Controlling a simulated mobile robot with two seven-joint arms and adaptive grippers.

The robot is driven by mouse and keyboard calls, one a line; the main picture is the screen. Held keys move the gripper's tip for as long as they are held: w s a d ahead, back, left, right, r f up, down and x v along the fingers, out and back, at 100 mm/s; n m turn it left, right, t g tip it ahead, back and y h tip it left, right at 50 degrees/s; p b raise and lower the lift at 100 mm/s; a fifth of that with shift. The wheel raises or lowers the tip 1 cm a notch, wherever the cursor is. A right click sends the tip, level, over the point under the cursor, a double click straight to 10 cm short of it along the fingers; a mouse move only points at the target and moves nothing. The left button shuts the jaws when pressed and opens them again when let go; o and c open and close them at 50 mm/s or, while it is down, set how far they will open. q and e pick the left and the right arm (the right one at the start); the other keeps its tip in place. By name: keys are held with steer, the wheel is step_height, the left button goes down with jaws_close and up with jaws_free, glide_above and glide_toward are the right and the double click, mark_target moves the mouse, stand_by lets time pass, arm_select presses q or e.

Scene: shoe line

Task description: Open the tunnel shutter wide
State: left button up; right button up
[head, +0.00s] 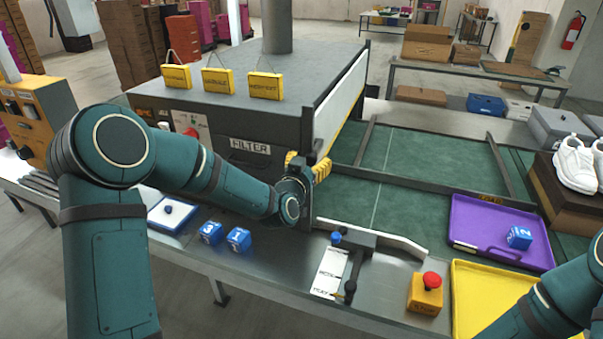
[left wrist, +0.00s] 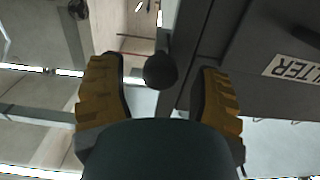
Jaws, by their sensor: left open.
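The tunnel (head: 240,100) is a dark grey box marked FILTER. My left gripper (head: 307,166) is at the tunnel's front right corner, by the panel's near edge. In the left wrist view, my left gripper (left wrist: 160,64) has its yellow fingers spread. A dark round knob (left wrist: 160,71) shows between them, with gaps on both sides; whether it touches anything is unclear. My right arm enters at the lower right, its gripper out of view.
The green belt (head: 400,170) runs right from the tunnel under a dark frame. A purple tray (head: 480,240), yellow tray (head: 475,300), stop button box (head: 425,294) and lever stand (head: 358,270) lie in front. Blue cubes (head: 238,239) sit left of them.

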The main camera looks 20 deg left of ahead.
arm_select(q)
steer(key=s, duration=1.1)
steer(key=shift+a, duration=0.2)
steer(key=s+d+f+g+h, duration=0.1)
steer(key=s+d+f+g, duration=0.25)
steer(key=f, duration=0.55)
steer(key=s+d+f+g+h, duration=0.15)
steer(key=f+g, duration=0.25)
steer(key=f, duration=0.5)
steer(key=s+d+f+n+g, duration=0.1)
steer(key=s+d+f+g, duration=0.1)
steer(key=s+f+g, duration=0.2)
steer(key=s+d+f+n+g, duration=0.1)
steer(key=s+d+f+g, duration=0.2)
steer(key=s+f, duration=0.7)
steer(key=s+g+h, duration=0.1)
steer(key=s+g, duration=0.1)
steer(key=s, duration=0.1)
steer(key=shift+s+d+f, duration=0.15)
steer(key=shift+s, duration=0.05)
